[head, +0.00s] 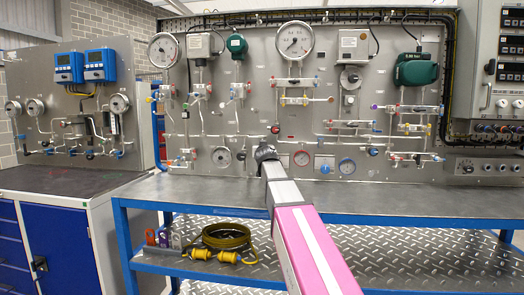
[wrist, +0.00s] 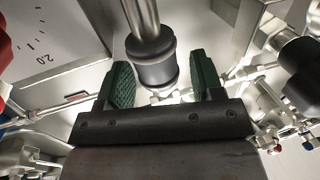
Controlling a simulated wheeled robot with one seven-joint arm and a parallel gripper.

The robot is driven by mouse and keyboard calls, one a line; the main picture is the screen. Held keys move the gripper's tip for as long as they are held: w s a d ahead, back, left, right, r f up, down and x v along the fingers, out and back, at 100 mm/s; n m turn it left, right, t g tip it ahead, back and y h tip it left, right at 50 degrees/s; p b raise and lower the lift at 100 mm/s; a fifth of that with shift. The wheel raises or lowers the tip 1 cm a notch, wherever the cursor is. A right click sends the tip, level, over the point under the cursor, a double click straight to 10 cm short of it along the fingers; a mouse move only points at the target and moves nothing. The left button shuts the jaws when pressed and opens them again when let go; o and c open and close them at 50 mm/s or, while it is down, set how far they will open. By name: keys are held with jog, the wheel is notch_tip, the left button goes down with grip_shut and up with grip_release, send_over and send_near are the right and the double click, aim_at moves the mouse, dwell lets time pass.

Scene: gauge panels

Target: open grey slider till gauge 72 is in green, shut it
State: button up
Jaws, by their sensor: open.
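My gripper (wrist: 158,72) is open in the wrist view, its two green-padded fingers apart. A dark grey cylindrical part (wrist: 155,62) on a metal rod stands between the fingers, with visible gaps on both sides. I cannot tell if it is the grey slider. In the head view my gripper (head: 265,153) is in front of the lower middle of the panel, and its fingers are hard to make out. A dial with the mark 2.0 (wrist: 62,30) is partly visible at the wrist view's left. No gauge can be read as 72, and no green zone is clear.
The metal panel (head: 225,110) carries large dials (head: 294,40) and several valves and pipes. A steel bench (head: 400,198) runs below it. In the wrist view, pipe fittings (wrist: 265,100) and a black cylinder (wrist: 300,65) crowd the right side.

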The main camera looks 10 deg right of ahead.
jog(key=shift+w, duration=0.3)
grip_shut()
jog(key=shift+s+f, duration=0.1)
jog(key=shift+f, duration=1.6)
grip_release()
jog(key=shift+f, duration=0.1)
jog(key=shift+r, duration=0.2)
